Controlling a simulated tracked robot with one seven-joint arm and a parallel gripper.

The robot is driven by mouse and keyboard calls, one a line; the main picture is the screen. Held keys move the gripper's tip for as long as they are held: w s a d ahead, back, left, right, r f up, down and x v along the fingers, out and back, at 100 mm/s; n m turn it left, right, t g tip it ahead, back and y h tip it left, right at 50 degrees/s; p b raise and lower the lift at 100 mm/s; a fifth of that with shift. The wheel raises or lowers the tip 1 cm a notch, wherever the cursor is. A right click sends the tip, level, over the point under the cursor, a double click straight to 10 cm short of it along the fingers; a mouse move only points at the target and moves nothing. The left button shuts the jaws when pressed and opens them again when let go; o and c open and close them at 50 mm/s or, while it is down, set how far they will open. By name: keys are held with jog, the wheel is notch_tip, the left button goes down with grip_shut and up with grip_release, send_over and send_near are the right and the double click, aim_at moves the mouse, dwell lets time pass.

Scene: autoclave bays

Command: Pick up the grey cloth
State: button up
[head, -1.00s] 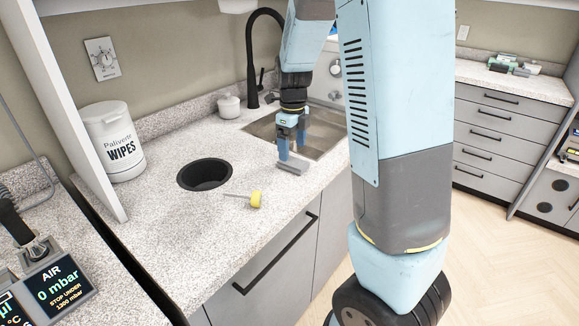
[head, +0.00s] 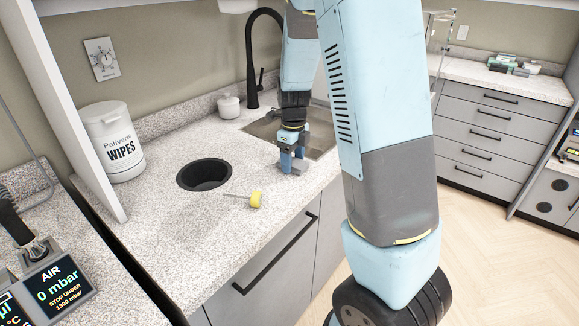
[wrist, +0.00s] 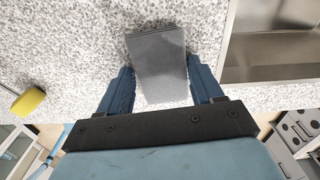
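The grey cloth (wrist: 158,62) is a flat, folded-looking grey rectangle on the speckled counter, close to the sink's edge. In the head view only part of the cloth (head: 296,171) shows at the foot of my gripper (head: 292,160). In the wrist view my gripper (wrist: 161,90) is open, with one blue finger on each side of the cloth's near end. The cloth's far end extends beyond the fingertips. I cannot tell whether the fingers touch the counter.
The steel sink (head: 315,143) lies just right of the cloth. A yellow-headed tool (head: 255,200) lies to the left, near the counter's front edge. A round black opening (head: 205,174), a wipes tub (head: 113,142) and a small white pot (head: 229,106) are farther left.

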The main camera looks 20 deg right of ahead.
aim_at(293, 162)
jog(key=c, duration=0.6)
jog(key=shift+c, duration=0.2)
jog(key=shift+r, duration=0.55)
notch_tip(293, 162, up, 2)
jog(key=shift+s+r, duration=0.1)
jog(key=shift+r, duration=0.15)
jog(key=s+d+r, duration=0.4)
jog(key=s+r, duration=0.5)
jog(key=s, duration=0.4)
jog(key=shift+d+r, duration=0.2)
jog(key=shift+s, duration=0.1)
